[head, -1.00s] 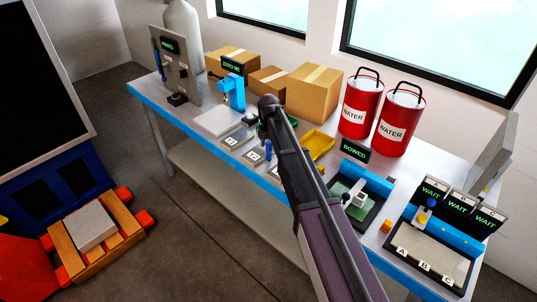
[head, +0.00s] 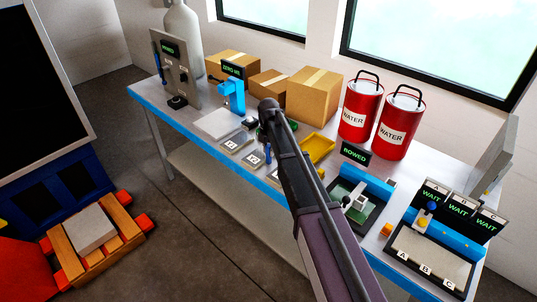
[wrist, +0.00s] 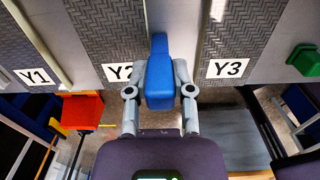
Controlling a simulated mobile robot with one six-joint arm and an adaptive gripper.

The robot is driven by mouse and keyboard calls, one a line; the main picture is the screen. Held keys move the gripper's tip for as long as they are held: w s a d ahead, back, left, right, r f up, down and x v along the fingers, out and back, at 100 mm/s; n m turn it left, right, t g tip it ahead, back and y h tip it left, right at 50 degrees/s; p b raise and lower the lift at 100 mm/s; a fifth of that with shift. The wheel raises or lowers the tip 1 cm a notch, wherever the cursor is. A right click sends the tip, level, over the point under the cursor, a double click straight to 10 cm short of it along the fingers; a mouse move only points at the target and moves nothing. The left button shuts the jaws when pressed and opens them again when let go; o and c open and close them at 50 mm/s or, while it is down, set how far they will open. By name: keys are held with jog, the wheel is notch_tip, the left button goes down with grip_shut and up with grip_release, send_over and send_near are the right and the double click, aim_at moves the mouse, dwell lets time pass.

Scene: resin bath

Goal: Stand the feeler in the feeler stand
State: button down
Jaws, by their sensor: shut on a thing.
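My gripper (wrist: 160,92) is shut on a blue block-shaped piece, apparently the feeler (wrist: 160,80), with a narrower blue end pointing away from my wrist. In the wrist view it is over the strip between the plates marked Y2 (wrist: 112,40) and Y3 (wrist: 240,35). Whether it touches the surface below cannot be told. In the head view a small upright blue part (head: 267,153) shows beside the plates, and my arm hides most of the gripper. I cannot tell which thing is the feeler stand.
The Y1 plate (wrist: 40,45) lies at the left in the wrist view, and a green block (wrist: 304,60) at the right. On the bench, a yellow tray (head: 319,148), cardboard boxes (head: 314,95) and red water cans (head: 359,112) stand close behind my arm.

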aim_at(269, 145)
jog(key=shift+r, duration=0.15)
notch_tip(269, 145, up, 3)
jog(key=p, duration=0.3)
jog(key=shift+r+p, duration=0.15)
jog(key=shift+p, duration=0.15)
jog(key=s+d+r+p, duration=0.1)
jog(key=s+d, duration=0.3)
jog(key=s, duration=1.1)
jog(key=shift+s+d+r, duration=0.2)
